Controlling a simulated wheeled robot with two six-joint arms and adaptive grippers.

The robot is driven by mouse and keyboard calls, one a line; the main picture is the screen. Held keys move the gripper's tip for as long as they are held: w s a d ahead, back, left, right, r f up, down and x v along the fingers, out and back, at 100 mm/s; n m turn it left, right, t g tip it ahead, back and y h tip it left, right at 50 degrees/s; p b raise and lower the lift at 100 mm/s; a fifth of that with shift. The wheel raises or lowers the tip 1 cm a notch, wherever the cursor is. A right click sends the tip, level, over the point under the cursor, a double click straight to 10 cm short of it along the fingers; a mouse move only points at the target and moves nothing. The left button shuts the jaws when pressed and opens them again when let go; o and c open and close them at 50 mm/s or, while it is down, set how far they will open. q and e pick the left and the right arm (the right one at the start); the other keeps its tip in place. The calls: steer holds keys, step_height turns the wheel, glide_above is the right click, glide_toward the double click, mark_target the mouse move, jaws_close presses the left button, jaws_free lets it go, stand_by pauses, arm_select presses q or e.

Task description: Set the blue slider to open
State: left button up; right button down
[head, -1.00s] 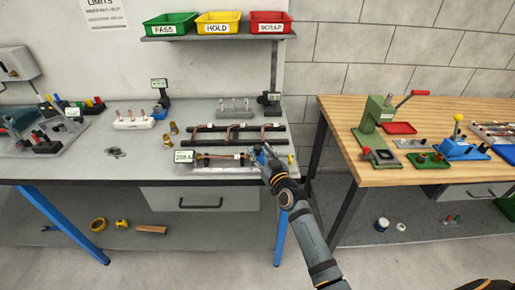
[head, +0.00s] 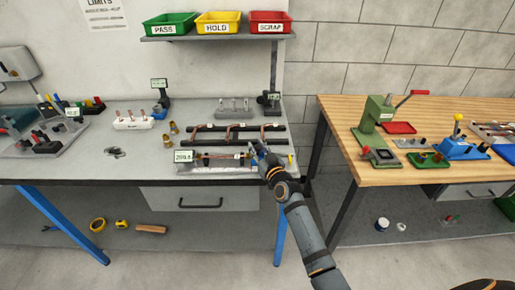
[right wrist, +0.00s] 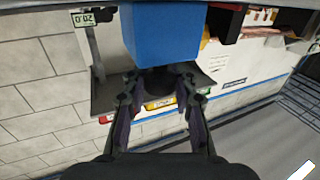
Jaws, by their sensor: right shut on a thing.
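The blue slider shows as a large blue block (right wrist: 168,30) at the top middle of the right wrist view. It belongs to the test fixture (head: 215,162) at the front right of the grey bench, and my gripper largely hides it in the head view. My right gripper (head: 257,148) is at the fixture's right end. In the wrist view its two fingers (right wrist: 160,95) close around a dark part just below the blue block. The exact contact is hard to see. My left gripper is not in view.
A small display (head: 184,156) stands at the fixture's left end. A rack with copper tubes (head: 235,133) lies just behind it. Brass fittings (head: 174,128) and a white tube holder (head: 133,123) are to the left. A wooden bench (head: 350,115) stands right, across a gap.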

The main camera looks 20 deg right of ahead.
steer(key=d, duration=0.2)
steer(key=s+d+b, duration=0.1)
steer(key=d, duration=0.3)
steer(key=shift+s+d+f+b, duration=0.25)
steer(key=shift+s+b, duration=0.15)
steer(key=shift+a, duration=0.1)
steer(key=c, duration=1.4)
jaws_free()
steer(key=o, duration=0.3)
steer(key=shift+s+r, duration=0.1)
steer(key=shift+r, duration=0.1)
steer(key=shift+o, duration=0.2)
steer(key=shift+s+f, duration=0.1)
steer(key=shift+s, duration=0.3)
steer(key=s, duration=0.6)
steer(key=shift+s+d, duration=0.3)
steer(key=shift+d, duration=0.15)
